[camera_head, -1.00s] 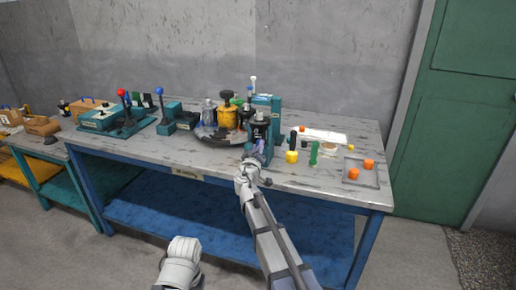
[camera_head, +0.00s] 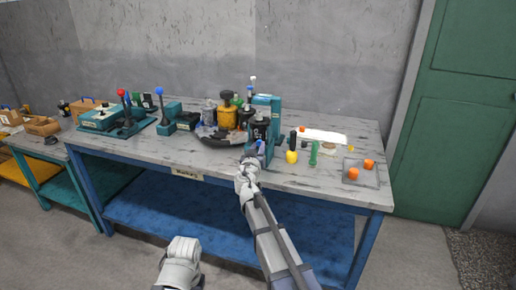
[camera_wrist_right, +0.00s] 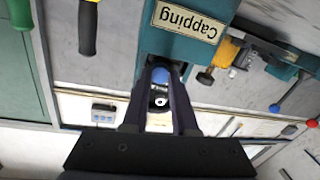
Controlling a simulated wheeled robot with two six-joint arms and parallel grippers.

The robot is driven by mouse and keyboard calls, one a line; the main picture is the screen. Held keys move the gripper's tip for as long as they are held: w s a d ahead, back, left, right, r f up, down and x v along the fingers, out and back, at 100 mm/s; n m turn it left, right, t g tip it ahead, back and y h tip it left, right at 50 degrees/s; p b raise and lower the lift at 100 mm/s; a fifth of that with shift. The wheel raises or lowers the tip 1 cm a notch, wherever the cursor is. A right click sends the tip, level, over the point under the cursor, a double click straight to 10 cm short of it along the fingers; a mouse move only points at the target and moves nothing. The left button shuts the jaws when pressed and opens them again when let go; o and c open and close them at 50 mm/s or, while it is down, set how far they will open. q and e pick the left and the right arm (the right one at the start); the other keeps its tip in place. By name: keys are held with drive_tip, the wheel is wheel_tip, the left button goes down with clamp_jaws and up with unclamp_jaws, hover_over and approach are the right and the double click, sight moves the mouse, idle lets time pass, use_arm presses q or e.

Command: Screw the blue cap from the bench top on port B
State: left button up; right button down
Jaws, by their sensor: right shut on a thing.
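My right gripper (camera_head: 257,153) is at the front of the teal capping stand (camera_head: 277,132), near the black motor (camera_head: 260,127). In the right wrist view its fingers (camera_wrist_right: 159,80) are closed around the small blue cap (camera_wrist_right: 158,74), which sits at the fingertips against the teal stand labelled "Capping" (camera_wrist_right: 185,20). A small dark and pale round part (camera_wrist_right: 160,101) shows between the fingers behind the cap. The fingers hide the contact, so I cannot tell whether the cap is on port B. My left gripper is out of view.
A yellow-handled tool (camera_head: 291,156) and a green-handled tool (camera_head: 313,154) stand just right of the gripper. A tray (camera_head: 375,181) with orange caps lies at the bench's right end. A dark round turntable (camera_head: 215,141) is left of the stand. The bench front is clear.

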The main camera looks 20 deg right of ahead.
drive_tip(key=m, duration=0.4)
drive_tip(key=c, duration=0.9)
unclamp_jaws()
drive_tip(key=n, duration=1)
